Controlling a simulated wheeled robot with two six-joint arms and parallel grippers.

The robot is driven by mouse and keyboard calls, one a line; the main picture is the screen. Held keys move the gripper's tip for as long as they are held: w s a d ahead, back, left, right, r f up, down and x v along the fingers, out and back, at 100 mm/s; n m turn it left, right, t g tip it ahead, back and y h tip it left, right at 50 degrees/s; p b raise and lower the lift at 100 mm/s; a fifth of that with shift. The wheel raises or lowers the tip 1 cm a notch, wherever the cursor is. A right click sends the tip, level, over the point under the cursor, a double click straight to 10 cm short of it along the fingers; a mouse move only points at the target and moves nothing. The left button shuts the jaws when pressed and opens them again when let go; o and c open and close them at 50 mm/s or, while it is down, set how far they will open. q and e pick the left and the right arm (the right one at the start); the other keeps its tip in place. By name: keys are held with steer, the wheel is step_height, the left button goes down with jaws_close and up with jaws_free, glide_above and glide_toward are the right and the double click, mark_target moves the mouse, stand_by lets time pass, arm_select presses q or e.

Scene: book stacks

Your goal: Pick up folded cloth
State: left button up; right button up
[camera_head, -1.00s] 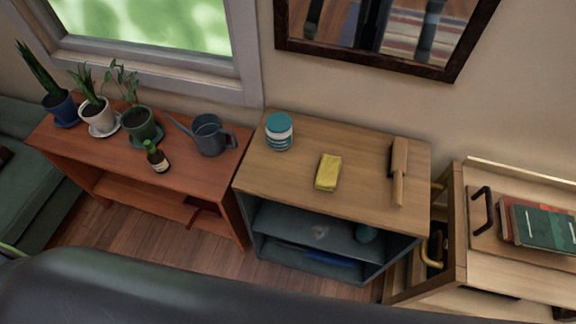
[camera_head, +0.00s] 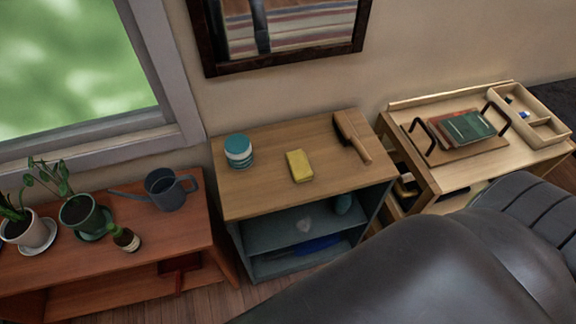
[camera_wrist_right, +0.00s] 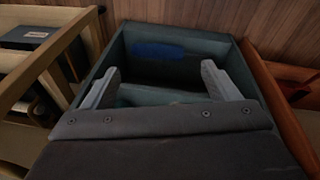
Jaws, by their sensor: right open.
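A small yellow block (camera_head: 300,166), which looks like the folded cloth, lies flat on the wooden top of the middle cabinet (camera_head: 258,195). A flat blue item (camera_head: 318,245) lies low inside that cabinet; it also shows in the right wrist view (camera_wrist_right: 157,50), and I cannot tell whether it is cloth. My right gripper (camera_wrist_right: 157,80) is open and empty, its fingers spread in front of the cabinet's open compartment. The yellow block is not in the right wrist view. My left gripper is in neither view.
A teal and white jar (camera_head: 238,151) and a wooden-handled brush (camera_head: 351,138) flank the yellow block, with clear wood between. On the right, a desk holds books (camera_head: 464,129) on a tray.

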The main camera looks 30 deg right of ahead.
steer(key=w+a+r+p, duration=0.1)
steer(key=w+r, duration=0.4)
steer(key=r, duration=0.7)
steer(key=w+r+p, duration=0.1)
steer(key=w+r, duration=0.4)
steer(key=r, duration=0.7)
steer(key=w+d+r+m+g, duration=0.1)
steer(key=w+r, duration=0.4)
steer(key=w, duration=0.3)
steer(key=w+d+r+y, duration=0.1)
steer(key=w+r, duration=0.4)
steer(key=w, duration=0.3)
steer(key=w+r+m+g, duration=0.1)
steer(key=w+r, duration=0.3)
steer(key=w, duration=0.5)
steer(key=b, duration=1.2)
glide_above(298, 156)
steer(key=f, duration=1.1)
steer(key=shift+d+f, duration=0.2)
steer(key=shift+f, duration=0.2)
steer(key=shift+w+a+f+p, duration=0.15)
steer(key=shift+f+p, duration=0.35)
steer(key=shift+f, duration=2.05)
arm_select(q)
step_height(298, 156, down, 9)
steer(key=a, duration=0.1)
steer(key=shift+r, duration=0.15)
arm_select(e)
steer(key=c, duration=1.1)
